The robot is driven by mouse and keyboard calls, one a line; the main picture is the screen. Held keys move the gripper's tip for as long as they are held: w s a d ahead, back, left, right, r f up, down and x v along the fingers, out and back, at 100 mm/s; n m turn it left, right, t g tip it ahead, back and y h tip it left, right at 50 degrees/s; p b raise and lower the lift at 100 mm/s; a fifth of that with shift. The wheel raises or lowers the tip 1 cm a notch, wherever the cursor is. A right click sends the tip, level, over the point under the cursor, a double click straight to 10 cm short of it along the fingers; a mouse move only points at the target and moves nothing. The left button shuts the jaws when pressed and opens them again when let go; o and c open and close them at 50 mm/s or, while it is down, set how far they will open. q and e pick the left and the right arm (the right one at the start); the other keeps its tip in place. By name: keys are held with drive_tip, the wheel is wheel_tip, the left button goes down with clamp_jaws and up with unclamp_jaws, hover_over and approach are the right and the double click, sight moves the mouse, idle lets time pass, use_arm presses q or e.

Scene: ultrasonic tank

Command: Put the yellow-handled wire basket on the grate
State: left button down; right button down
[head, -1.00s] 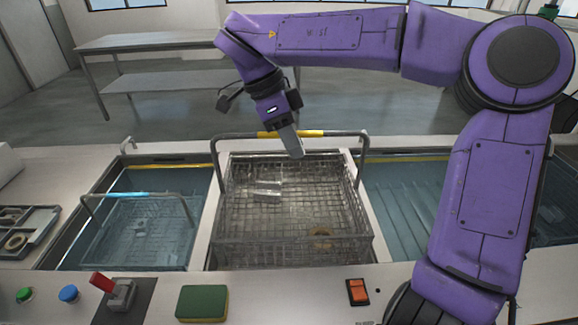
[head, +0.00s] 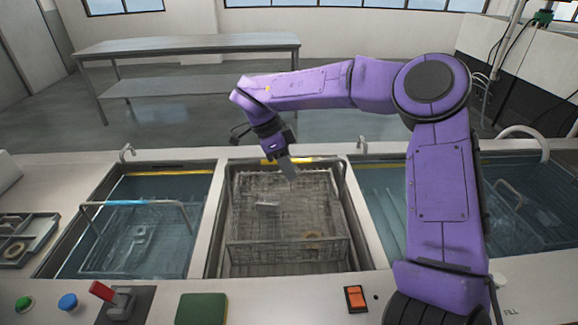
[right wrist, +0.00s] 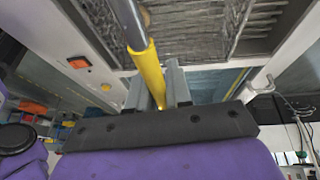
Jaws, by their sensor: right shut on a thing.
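The yellow-handled wire basket (head: 287,248) hangs or rests inside the middle bay, roughly level, with small items in it. Its grey handle has a yellow grip (right wrist: 146,72) at the middle. My right gripper (head: 288,170) is shut on that grip, above the basket's far side; its fingers also show beside the grip in the right wrist view (right wrist: 158,90). The grate is mostly hidden below the basket, and I cannot tell whether the basket touches it. My left gripper is not in view.
A blue-handled basket (head: 127,203) sits in the water tank on the left. Another water-filled tank (head: 385,200) lies to the right. A green sponge (head: 201,308), a red lever (head: 103,290) and an orange switch (head: 356,297) are on the front counter.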

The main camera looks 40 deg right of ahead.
drive_tip(key=shift+a, duration=0.1)
drive_tip(key=c, duration=1)
unclamp_jaws()
drive_tip(key=shift+s, duration=0.1)
drive_tip(key=shift+c, duration=0.2)
drive_tip(key=p+v, duration=0.1)
drive_tip(key=v, duration=1.1)
